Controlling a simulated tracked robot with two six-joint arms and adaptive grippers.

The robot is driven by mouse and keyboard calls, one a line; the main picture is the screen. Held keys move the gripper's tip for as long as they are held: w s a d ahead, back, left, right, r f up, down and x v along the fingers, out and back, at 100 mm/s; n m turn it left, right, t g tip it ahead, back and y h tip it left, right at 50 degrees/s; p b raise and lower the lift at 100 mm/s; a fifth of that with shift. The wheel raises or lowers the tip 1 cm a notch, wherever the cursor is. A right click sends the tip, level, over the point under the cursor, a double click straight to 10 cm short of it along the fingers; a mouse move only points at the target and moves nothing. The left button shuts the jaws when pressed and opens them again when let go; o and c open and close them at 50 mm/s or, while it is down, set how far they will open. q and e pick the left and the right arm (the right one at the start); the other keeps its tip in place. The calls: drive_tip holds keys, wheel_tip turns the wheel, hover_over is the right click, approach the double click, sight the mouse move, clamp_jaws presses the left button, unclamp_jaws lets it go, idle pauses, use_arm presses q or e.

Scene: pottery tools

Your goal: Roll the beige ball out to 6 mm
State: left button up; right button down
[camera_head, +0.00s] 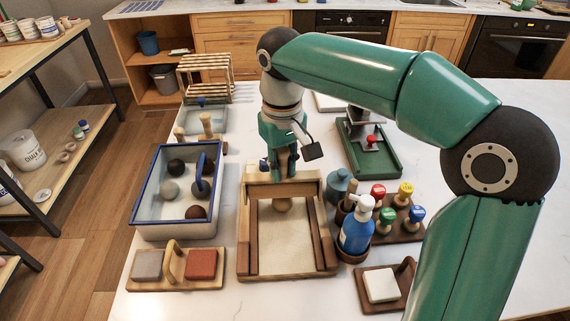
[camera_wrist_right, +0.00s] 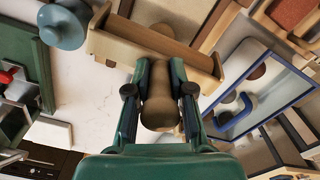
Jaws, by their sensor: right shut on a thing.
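A small beige ball (camera_head: 284,204) sits on the pale bed of a wooden rolling board (camera_head: 244,262), just in front of a wooden roller frame (camera_head: 262,189). The roller frame lies across the board's far part. My right gripper (camera_head: 282,174) comes down at the frame from above. In the right wrist view it is shut on a brown wooden handle (camera_wrist_right: 160,100), with a finger on each side. My left gripper is not in view.
A blue-rimmed tray (camera_head: 160,225) with several dark and grey balls stands left of the board. Two clay blocks on a wooden stand (camera_head: 175,284) lie front left. A blue spray bottle (camera_head: 356,230) and coloured stamps (camera_head: 385,215) stand close on the right. A green press (camera_head: 372,155) stands behind.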

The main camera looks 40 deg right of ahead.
drive_tip(key=shift+f+b, duration=0.3)
drive_tip(key=shift+f, duration=0.15)
drive_tip(key=shift+w+d+f+p, duration=0.1)
drive_tip(key=shift+w+d+p, duration=0.1)
drive_tip(key=shift+p, duration=0.1)
drive_tip(key=shift+a, duration=0.1)
drive_tip(key=shift+s+a+f, duration=0.1)
drive_tip(key=shift+s+f, duration=0.1)
drive_tip(key=shift+s, duration=0.1)
